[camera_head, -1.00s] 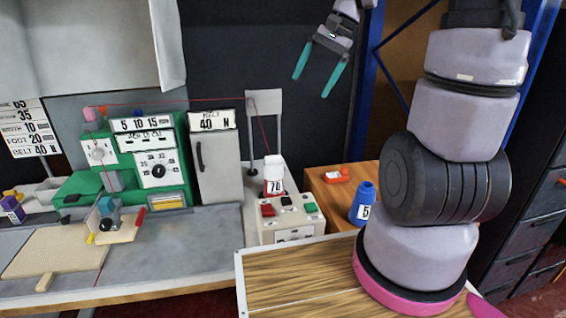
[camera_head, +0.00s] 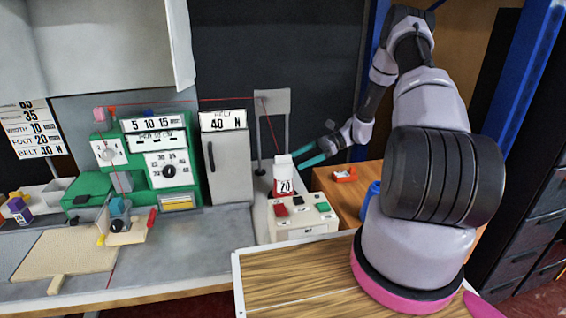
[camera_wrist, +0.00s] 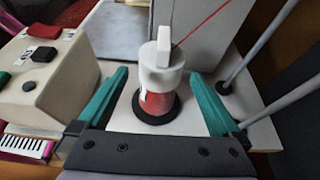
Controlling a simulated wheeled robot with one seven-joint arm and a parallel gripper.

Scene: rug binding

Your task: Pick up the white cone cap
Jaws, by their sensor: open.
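The white cone cap (camera_head: 282,163) sits on top of a red cone labelled 70, behind the cream control box. In the wrist view the white cap (camera_wrist: 161,70) has a raised fin on top and covers the upper part of the red cone (camera_wrist: 156,103), which stands on a black round base. My gripper (camera_wrist: 165,83) is open, with one teal finger on each side of the cone and cap, apart from both. In the head view my gripper (camera_head: 311,157) reaches in from the right at the cap's height.
The cream control box (camera_head: 302,211) with coloured buttons stands just in front of the cone. A grey upright stand (camera_head: 272,105) and a red thread are close behind. A blue cone (camera_head: 370,198) is partly hidden by my arm, near an orange-red item (camera_head: 344,174).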

